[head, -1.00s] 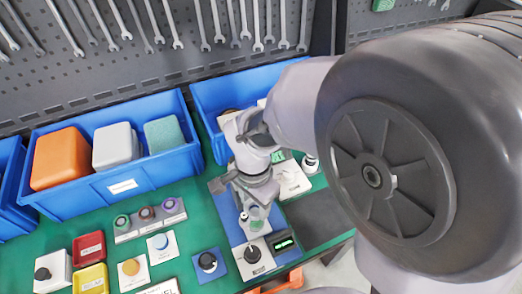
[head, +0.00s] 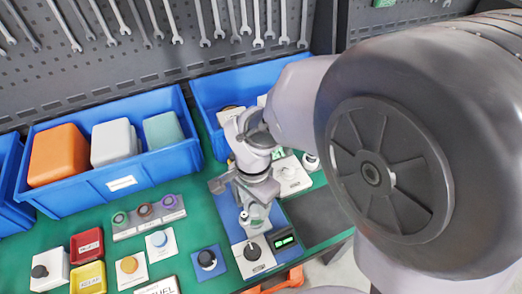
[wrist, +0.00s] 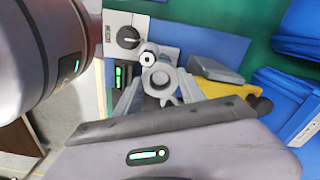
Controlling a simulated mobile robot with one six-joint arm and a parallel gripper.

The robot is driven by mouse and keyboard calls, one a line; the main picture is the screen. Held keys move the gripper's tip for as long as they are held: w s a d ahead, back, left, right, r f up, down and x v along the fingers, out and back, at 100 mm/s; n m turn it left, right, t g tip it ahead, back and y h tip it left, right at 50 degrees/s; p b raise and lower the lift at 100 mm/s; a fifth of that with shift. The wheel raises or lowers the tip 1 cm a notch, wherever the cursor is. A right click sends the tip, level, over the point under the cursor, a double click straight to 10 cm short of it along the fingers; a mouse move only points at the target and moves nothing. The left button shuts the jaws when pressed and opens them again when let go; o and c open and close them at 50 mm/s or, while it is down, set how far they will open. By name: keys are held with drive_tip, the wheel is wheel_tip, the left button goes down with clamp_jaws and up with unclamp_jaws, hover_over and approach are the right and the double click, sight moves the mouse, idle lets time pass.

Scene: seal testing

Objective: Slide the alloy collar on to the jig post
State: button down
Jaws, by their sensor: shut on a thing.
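The alloy collar (wrist: 160,80) is a grey ring with an open hole, held between the fingers of my gripper (wrist: 158,86) in the wrist view. My gripper is shut on it. The jig post (wrist: 148,58) shows as a pale round top with a dark centre, just beyond the collar and slightly left. The collar looks beside the post, not around it; their height difference is hard to tell. In the head view my gripper (head: 257,212) points down over the blue plate, with the post (head: 243,217) close on its left. The collar is mostly hidden there.
A black dial on a white block (head: 252,251) and a green-lit display (head: 284,239) stand just in front of the gripper. Blue bins (head: 110,187) line the back. Buttons and small boxes fill the left of the green mat. A dark bare patch (head: 322,215) lies right.

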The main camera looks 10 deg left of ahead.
drive_tip(key=c, duration=0.6)
unclamp_jaws()
wheel_tip(320, 180, up, 7)
drive_tip(key=p, duration=0.5)
idle(0.3)
drive_tip(key=s+d+r+n+t, duration=0.1)
drive_tip(key=s+d+r+t, duration=0.1)
drive_tip(key=d+r, duration=0.2)
drive_tip(key=s+d+r+n+t+y+b, duration=0.1)
drive_tip(key=s+d+r+t, duration=0.1)
drive_tip(key=d+r, duration=0.3)
drive_tip(key=s+d+r+t+y+b, duration=0.1)
drive_tip(key=s+d+r, duration=0.2)
drive_tip(key=d, duration=0.4)
drive_tip(key=shift+d+r+n+t, duration=0.15)
drive_tip(key=shift+r+n+t, duration=0.25)
drive_tip(key=shift+r, duration=0.25)
